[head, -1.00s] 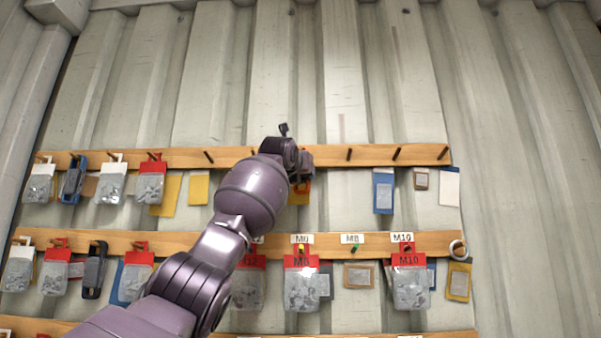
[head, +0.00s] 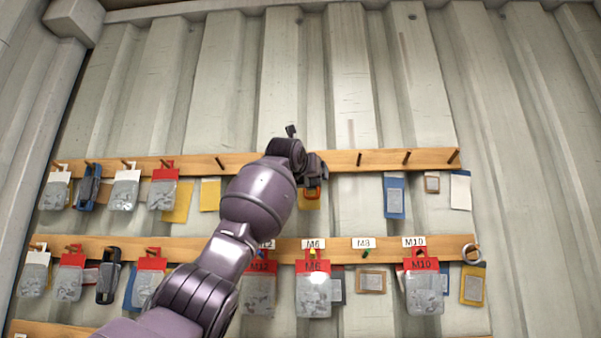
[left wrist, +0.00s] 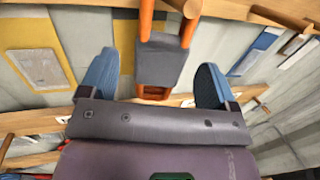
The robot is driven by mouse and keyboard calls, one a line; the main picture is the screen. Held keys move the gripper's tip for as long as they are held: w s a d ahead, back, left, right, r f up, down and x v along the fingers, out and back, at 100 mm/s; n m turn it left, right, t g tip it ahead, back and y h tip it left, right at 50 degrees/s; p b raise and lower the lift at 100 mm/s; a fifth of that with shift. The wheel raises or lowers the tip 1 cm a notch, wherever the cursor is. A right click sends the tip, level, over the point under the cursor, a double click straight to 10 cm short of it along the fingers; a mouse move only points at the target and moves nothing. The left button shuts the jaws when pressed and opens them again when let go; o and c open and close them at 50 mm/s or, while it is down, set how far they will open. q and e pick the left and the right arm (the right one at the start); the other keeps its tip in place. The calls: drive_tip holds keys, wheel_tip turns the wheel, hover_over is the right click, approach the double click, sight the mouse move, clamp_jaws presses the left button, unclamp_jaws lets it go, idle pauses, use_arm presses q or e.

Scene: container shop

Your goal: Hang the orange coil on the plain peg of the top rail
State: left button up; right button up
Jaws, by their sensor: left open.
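The orange coil (left wrist: 146,22) has a dark grey wrap around its middle and hangs in front of the wall in the left wrist view. A small orange-red part of the coil (head: 312,194) shows below my gripper in the head view. A plain wooden peg (left wrist: 185,6) stands at the coil's upper strands; the coil appears to hang on it, but the top is cut off. My left gripper (head: 317,171) is at the top rail (head: 338,160). In the left wrist view the blue fingertips of my left gripper (left wrist: 155,77) are apart, one on each side of the coil.
Bare pegs (head: 407,157) stand to the right on the top rail. Bagged parts (head: 125,192) hang at its left. The lower rail (head: 210,244) holds labelled red-topped bags (head: 314,292) and a pale ring (head: 471,254). The wall above is clear.

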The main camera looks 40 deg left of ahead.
use_arm(q)
drive_tip(key=b+v, duration=0.2)
drive_tip(key=v, duration=0.6)
drive_tip(key=shift+s+b, duration=0.25)
drive_tip(key=shift+b, duration=0.15)
use_arm(e)
drive_tip(key=shift+w+a+f+t, duration=0.15)
drive_tip(key=shift+w+f, duration=0.15)
drive_tip(key=shift+w, duration=0.15)
drive_tip(key=shift+w+d+f+t, duration=0.15)
drive_tip(key=shift+w+f, duration=0.15)
drive_tip(key=shift+w, duration=0.15)
use_arm(q)
drive_tip(key=shift+d, duration=0.1)
use_arm(e)
drive_tip(key=shift+a+f, duration=0.1)
